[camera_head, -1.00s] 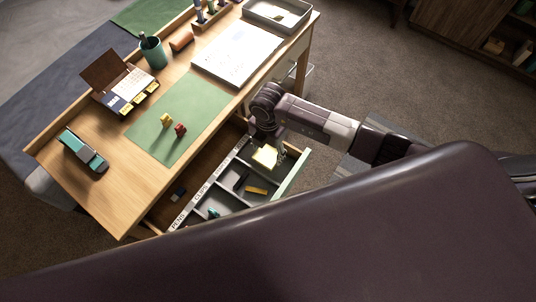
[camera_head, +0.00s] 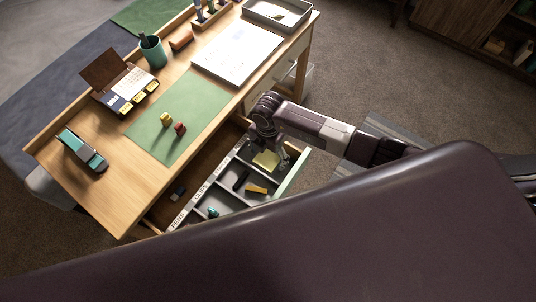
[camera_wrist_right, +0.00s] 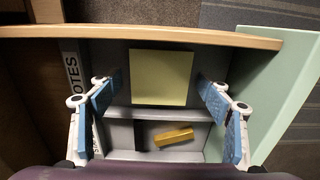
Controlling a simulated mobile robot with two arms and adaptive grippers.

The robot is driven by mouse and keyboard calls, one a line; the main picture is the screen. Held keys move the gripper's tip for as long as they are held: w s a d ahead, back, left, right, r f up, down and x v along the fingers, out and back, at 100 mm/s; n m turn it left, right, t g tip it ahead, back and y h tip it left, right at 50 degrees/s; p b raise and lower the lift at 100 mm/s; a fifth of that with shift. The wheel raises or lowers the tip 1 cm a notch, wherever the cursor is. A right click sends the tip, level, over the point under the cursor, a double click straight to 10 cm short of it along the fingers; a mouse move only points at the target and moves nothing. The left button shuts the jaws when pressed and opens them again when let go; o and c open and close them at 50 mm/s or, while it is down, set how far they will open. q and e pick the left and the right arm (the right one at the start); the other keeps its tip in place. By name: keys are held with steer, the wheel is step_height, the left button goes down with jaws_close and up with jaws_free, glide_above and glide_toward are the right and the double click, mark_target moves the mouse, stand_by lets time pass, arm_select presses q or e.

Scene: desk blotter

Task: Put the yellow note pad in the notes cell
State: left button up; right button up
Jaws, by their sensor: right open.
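The yellow note pad (camera_head: 266,160) lies in the end cell of the open drawer's divided organizer (camera_head: 205,194). In the right wrist view the pad (camera_wrist_right: 160,77) looks flat on the grey floor of the cell beside the label that ends in "OTES" (camera_wrist_right: 73,75). My right gripper (camera_head: 277,153) is over this cell. Its two blue-padded fingers (camera_wrist_right: 159,92) are spread wide, one on each side of the pad and apart from it. Nothing is between them at their tips. My left gripper is not in view.
A yellow block (camera_head: 256,189) and a dark item (camera_head: 240,181) lie in neighbouring cells, and a teal item (camera_head: 213,212) in a nearer one. The pale green drawer front (camera_head: 293,174) stands beside the organizer. The desk (camera_head: 110,184) with its green blotter (camera_head: 192,110) is to the left.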

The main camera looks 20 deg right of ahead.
mark_target(268, 158)
steer(key=shift+r, duration=0.1)
steer(key=shift+r, duration=0.25)
step_height(268, 158, up, 12)
steer(key=shift+f, duration=0.15)
stand_by(0.5)
